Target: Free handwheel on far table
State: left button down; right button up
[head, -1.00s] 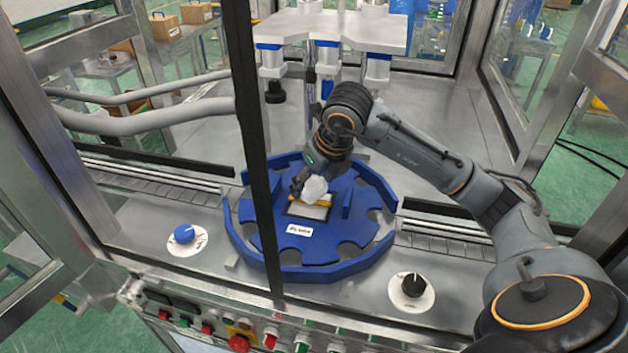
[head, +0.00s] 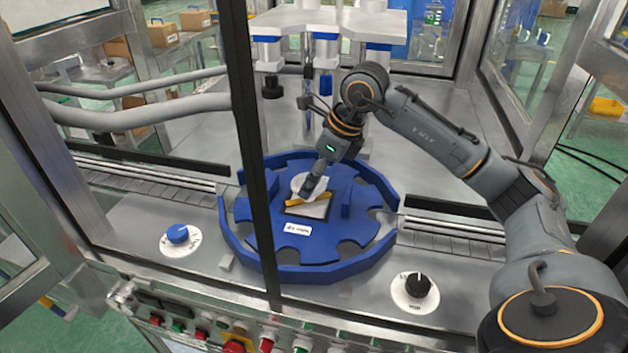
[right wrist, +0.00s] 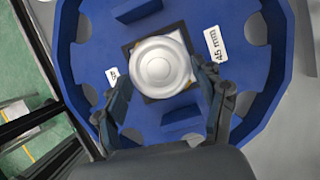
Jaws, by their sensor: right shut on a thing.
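The handwheel is a pale, round, domed knob (right wrist: 160,65) at the middle of the blue turntable (right wrist: 255,85) in the right wrist view. It also shows as a white round piece (head: 299,181) in the head view, partly hidden by my fingers. My right gripper (right wrist: 163,76) has one finger on each side of the handwheel and is shut on it. In the head view the right gripper (head: 313,186) reaches down onto it from the upper right. The fingers' contact points are too small to make out. My left gripper is not in view.
A raised blue rim and upright blue blocks surround the handwheel on the turntable. A dark frame post (head: 255,150) crosses the left side. Press heads (head: 325,55) hang behind. A blue dial (head: 178,234) and a black dial (head: 417,285) stand in front.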

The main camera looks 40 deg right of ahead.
jog(key=shift+w+d+n+g+y, duration=0.15)
jog(key=shift+n+g+y, duration=0.2)
jog(key=shift+n, duration=0.75)
jog(key=o, duration=1.2)
jog(key=shift+c, duration=0.2)
jog(key=v, duration=1.2)
